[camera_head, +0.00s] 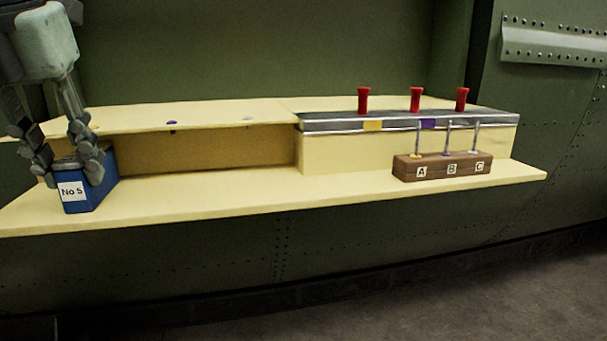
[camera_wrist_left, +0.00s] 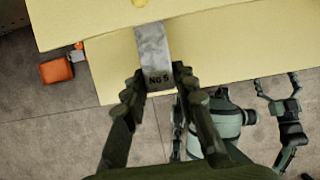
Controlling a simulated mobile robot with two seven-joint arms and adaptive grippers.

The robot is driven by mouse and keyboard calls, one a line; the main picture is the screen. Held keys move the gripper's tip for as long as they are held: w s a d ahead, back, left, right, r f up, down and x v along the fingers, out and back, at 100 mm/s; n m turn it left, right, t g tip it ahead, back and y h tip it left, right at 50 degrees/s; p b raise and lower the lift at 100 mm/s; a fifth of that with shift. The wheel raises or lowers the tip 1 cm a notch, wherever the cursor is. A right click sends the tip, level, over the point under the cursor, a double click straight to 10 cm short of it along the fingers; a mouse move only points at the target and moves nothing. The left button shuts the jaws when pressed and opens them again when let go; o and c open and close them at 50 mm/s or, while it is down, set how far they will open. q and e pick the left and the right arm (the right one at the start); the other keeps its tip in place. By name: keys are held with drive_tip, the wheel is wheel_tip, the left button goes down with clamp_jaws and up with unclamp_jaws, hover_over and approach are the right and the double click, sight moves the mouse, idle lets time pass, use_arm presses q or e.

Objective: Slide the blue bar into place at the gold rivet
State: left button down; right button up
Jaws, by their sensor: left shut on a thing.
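The blue bar (camera_head: 88,192), labelled "No 5", is at the left end of the cream lower shelf (camera_head: 250,186). My left gripper (camera_head: 72,168) is shut on its upper part from above. I cannot tell whether the bar touches the shelf. In the left wrist view the bar's grey top (camera_wrist_left: 153,45) shows between the fingers of my left gripper (camera_wrist_left: 152,82). My right gripper (camera_wrist_left: 277,82) is open and empty.
A purple rivet (camera_head: 172,122) and a grey one (camera_head: 248,119) sit along the upper board's edge. At right, a grey bar (camera_head: 400,121) carries red pegs. A brown block (camera_head: 440,166) marked A, B, C stands on the shelf. The shelf's middle is clear.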

use_arm(q)
drive_tip(key=shift+w+a, duration=0.2)
drive_tip(key=shift+w, duration=0.7)
drive_tip(key=c, duration=1.3)
unclamp_jaws()
drive_tip(key=shift+r, duration=0.1)
drive_tip(key=p+v, duration=0.1)
drive_tip(key=v, duration=0.1)
drive_tip(key=p+v, duration=0.2)
drive_tip(key=v, duration=0.1)
drive_tip(key=p+v, duration=0.1)
drive_tip(key=v, duration=0.1)
drive_tip(key=shift+s+r, duration=0.1)
drive_tip(key=shift+s, duration=0.25)
